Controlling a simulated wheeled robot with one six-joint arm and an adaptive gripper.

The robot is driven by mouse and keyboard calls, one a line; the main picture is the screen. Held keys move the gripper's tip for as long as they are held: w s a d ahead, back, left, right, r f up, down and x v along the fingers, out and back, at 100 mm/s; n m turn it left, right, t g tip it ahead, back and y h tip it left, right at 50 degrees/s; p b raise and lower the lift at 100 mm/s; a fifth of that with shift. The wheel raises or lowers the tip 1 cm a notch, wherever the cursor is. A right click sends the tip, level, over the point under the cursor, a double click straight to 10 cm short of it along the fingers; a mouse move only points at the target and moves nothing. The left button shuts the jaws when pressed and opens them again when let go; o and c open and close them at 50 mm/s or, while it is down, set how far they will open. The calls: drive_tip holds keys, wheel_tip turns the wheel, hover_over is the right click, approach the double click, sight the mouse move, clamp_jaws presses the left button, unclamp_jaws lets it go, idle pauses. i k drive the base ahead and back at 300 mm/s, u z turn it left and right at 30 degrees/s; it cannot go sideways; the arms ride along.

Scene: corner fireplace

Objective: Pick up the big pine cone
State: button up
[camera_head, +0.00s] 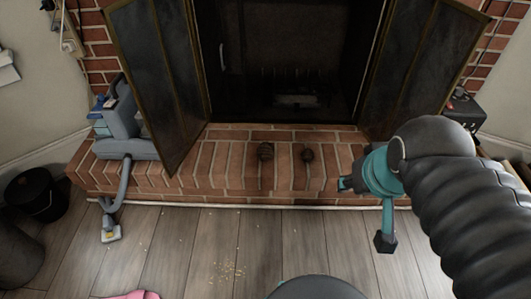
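My gripper (365,213) is teal with dark fingertips, at the hearth's front edge to the right of both cones. Its fingers are spread wide apart, with nothing seen between them. It is apart from both cones.
Open fireplace doors (160,80) flank the dark firebox. A grey vacuum cleaner (125,135) stands at the hearth's left end. A black bucket (35,193) is on the floor at left. Crumbs (228,271) and a pink item (132,295) lie on the wooden floor. The hearth around the cones is clear.

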sight(264, 150)
drive_tip(key=u, duration=0.05)
drive_tip(key=k, duration=0.5)
drive_tip(key=z, duration=0.75)
drive_tip(key=i, duration=1.55)
drive_tip(key=u, duration=0.85)
